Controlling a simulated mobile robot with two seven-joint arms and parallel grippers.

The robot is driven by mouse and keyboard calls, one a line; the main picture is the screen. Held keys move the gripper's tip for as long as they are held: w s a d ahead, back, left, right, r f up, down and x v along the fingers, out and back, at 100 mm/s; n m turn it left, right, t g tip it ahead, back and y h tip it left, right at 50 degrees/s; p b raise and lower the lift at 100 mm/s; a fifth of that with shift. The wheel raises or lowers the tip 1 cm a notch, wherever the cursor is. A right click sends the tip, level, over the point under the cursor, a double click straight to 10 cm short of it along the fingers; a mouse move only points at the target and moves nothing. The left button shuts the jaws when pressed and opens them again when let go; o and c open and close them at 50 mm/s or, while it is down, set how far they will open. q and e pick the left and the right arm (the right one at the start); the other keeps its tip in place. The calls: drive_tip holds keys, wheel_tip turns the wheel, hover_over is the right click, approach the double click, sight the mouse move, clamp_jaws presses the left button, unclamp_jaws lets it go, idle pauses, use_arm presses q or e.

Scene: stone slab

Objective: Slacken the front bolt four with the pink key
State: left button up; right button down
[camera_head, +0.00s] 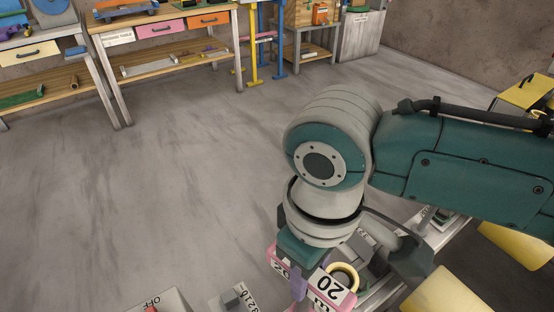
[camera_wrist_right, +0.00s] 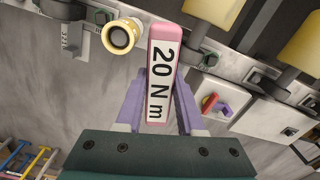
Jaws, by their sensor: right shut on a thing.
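The pink key (camera_wrist_right: 163,75) has a white label reading "20 N m". My right gripper (camera_wrist_right: 158,105) is shut on it, with one purple finger on each side. In the head view, my right gripper (camera_head: 298,283) points down at the bottom, and the pink key (camera_head: 337,293) shows partly beside it. The key's far end lies near a grey metal rail in the right wrist view; I cannot tell whether it touches anything. My left gripper is out of view.
A yellow ring-ended cylinder (camera_wrist_right: 120,37) is close beside the key. A grey box with a red and purple lever (camera_wrist_right: 217,106) is at the right. A panel marked OFF (camera_head: 160,301) is at the bottom. Workbenches (camera_head: 165,55) stand far back across open floor.

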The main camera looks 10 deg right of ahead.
drive_tip(key=shift+d+f, duration=0.1)
idle(0.3)
drive_tip(key=shift+p, duration=0.3)
wheel_tip(320, 180, down, 5)
drive_tip(key=b, duration=0.3)
idle(0.9)
